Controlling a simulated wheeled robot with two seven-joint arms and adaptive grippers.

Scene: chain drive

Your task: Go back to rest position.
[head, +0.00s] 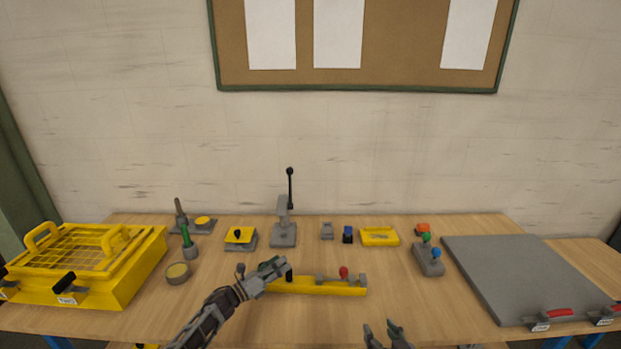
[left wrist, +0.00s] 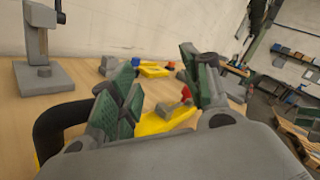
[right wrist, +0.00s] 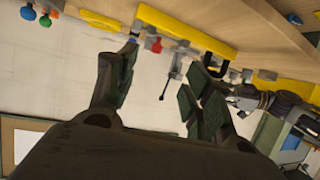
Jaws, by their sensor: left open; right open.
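My left gripper (head: 272,272) is above the left end of a yellow bar fixture (head: 315,286) on the table. In the left wrist view its fingers (left wrist: 160,90) are spread and nothing is between them. A black part stands close beside the fingers at the bar's left end; I cannot tell whether they touch. My right gripper (head: 386,335) is at the bottom edge of the head view, in front of the table. In the right wrist view its fingers (right wrist: 160,85) are apart and empty. The bar carries grey blocks and a red knob (head: 343,271).
A yellow cage box (head: 130,285) stands at the left and a grey plate (head: 530,275) lies at the right.

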